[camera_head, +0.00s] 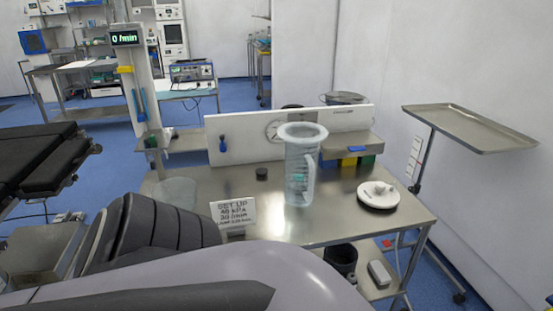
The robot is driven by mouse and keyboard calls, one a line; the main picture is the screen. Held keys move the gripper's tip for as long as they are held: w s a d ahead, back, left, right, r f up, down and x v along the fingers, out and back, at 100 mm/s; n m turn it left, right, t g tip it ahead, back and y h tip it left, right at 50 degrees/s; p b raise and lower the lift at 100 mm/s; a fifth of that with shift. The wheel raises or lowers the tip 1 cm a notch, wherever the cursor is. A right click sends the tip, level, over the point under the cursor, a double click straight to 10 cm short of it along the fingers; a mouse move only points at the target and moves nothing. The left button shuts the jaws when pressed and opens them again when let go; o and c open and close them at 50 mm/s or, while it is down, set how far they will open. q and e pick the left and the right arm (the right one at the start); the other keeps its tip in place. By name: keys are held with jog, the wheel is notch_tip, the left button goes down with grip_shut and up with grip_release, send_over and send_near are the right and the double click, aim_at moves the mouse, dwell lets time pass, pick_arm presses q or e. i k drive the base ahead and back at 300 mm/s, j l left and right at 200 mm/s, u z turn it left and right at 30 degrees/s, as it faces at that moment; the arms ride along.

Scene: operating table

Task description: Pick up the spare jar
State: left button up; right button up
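A tall clear jar (300,172) with a wide pale rim and a handle-like strip on its right side stands upright on the steel table (262,222). Something teal shows in or through its lower part. A second, pale see-through round thing (175,191) stands at the table's left end, its lower part hidden by my arm. I cannot tell which of the two is the spare jar. A white round lid-like piece (378,194) lies to the right of the tall jar. Neither gripper shows; only arm or body parts of mine fill the lower left.
A printed sign (233,212) stands at the table's front. A small black cap (261,173) lies left of the jar. Behind is a white panel (235,140) and coloured bins (357,161). A steel tray stand (468,128) is at right. A black bin (341,260) sits below.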

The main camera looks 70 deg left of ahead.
aim_at(302, 140)
jog(key=u, duration=2)
jog(key=i+l+z, duration=0.1)
jog(key=l, duration=0.3)
jog(key=i+l+z, duration=0.1)
jog(key=l, duration=0.3)
jog(key=i, duration=0.1)
